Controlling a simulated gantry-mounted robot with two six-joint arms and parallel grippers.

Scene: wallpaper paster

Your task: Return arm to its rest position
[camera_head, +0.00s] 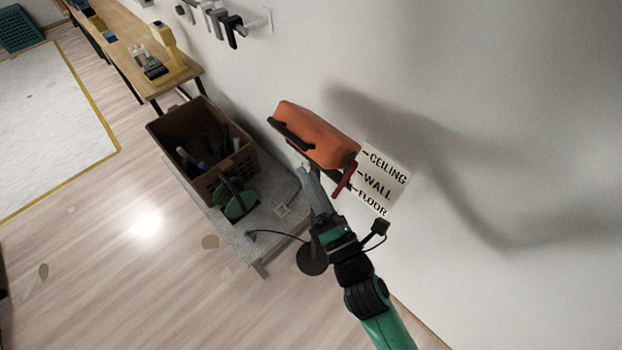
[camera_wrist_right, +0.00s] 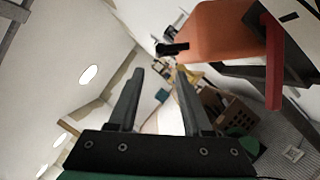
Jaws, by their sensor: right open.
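My right arm comes in from the bottom of the head view. Its right gripper (camera_head: 306,172) is in front of the wall, beside the lower side of an orange box (camera_head: 318,137) with a black handle. In the right wrist view the two fingers of the right gripper (camera_wrist_right: 159,76) are apart with nothing between them. The orange box (camera_wrist_right: 225,32) is to the right of the fingers there, with its red lever (camera_wrist_right: 273,62). The red lever (camera_head: 345,179) also shows in the head view, next to a sign. My left gripper is not in view.
A sign (camera_head: 383,178) reads CEILING, WALL, FLOOR. A brown crate (camera_head: 240,160) with tools and a green round item (camera_head: 236,200) stand on a low grey platform (camera_head: 245,242) below. A wooden bench (camera_head: 125,40) is at the back left. The floor at left is mostly clear.

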